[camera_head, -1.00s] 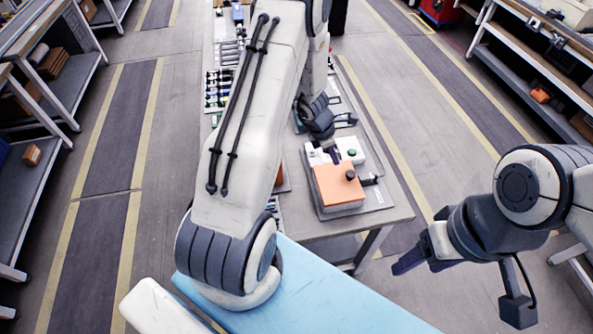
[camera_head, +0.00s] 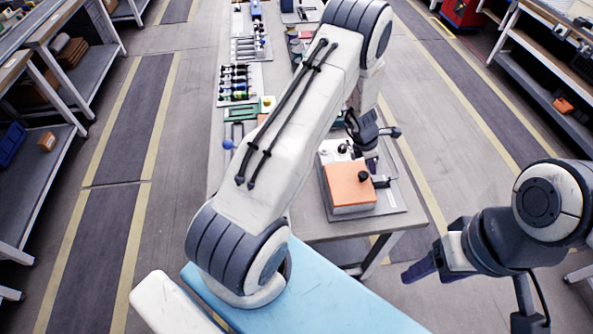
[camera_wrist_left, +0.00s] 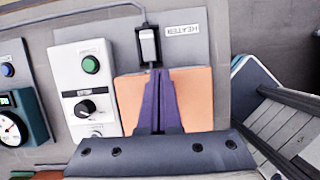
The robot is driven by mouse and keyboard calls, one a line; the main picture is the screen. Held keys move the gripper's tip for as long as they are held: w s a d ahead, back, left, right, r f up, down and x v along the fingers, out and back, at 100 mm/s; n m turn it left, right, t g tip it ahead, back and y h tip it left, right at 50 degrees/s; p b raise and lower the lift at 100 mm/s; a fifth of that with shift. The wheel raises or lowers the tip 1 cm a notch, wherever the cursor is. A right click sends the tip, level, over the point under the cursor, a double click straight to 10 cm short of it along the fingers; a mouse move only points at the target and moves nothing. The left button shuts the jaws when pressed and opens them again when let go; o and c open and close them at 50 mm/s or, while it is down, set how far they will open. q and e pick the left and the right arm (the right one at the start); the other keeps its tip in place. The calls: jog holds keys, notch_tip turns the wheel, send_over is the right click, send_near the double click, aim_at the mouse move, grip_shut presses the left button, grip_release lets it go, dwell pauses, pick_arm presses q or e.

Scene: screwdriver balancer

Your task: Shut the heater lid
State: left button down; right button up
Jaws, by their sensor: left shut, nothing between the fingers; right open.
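The heater (camera_head: 350,187) is a box with an orange top and a pale base, standing near the table's right front corner. A black knob is on its top. The orange lid looks flat on the base; I cannot tell whether it is fully closed. In the left wrist view the orange surface (camera_wrist_left: 196,97) lies behind my fingers, near a label reading HEATER. Contact is unclear. My right gripper (camera_head: 420,270) is open, away from the table.
A white control box (camera_wrist_left: 87,85) with a green button and black dial stands beside the heater. A grey connector with a cable (camera_wrist_left: 148,45) is at its edge. A gauge (camera_wrist_left: 12,130) is further left. Tools in trays (camera_head: 237,84) lie along the table's left side.

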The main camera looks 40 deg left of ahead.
pick_arm(q)
jog(key=shift+w+d+f, duration=0.1)
jog(key=shift+f, duration=0.2)
dwell(0.6)
jog(key=w+d+r+p, duration=0.2)
jog(key=r, duration=0.3)
jog(key=w+d+r+p, duration=0.2)
jog(key=w+d+r, duration=0.1)
jog(key=r, duration=0.3)
jog(key=shift+w, duration=0.25)
